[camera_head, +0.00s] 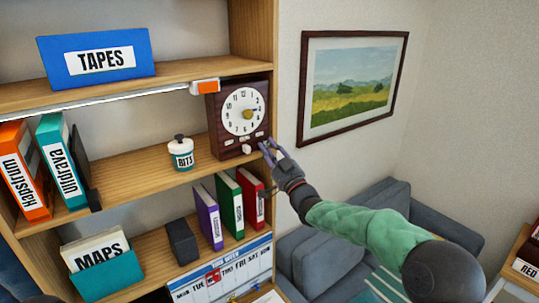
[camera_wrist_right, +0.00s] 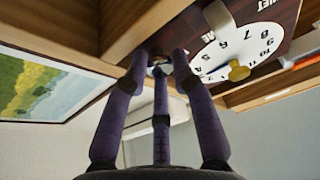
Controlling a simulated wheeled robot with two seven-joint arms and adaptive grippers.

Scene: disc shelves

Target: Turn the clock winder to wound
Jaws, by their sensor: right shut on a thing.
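The dark red-brown clock (camera_head: 213,125) stands at the right end of the middle shelf, with a white dial (camera_head: 243,111) and a yellow hub. A white knob (camera_head: 247,149) sits low on its front; it also shows in the right wrist view (camera_wrist_right: 218,16). My right gripper (camera_head: 265,147) is at the clock's lower right. In the right wrist view its purple fingers (camera_wrist_right: 159,62) are closed around a small pale part, apart from the white knob. This appears to be the clock winder, mostly hidden by the fingers; its setting cannot be read. My left gripper is not in view.
A jar marked BITS (camera_head: 181,154) stands left of the clock. An orange-and-white piece (camera_head: 205,87) is at the shelf edge above. Purple, green and red binders (camera_head: 229,205) stand below. A framed picture (camera_head: 350,85) hangs on the right wall, above a grey sofa (camera_head: 330,235).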

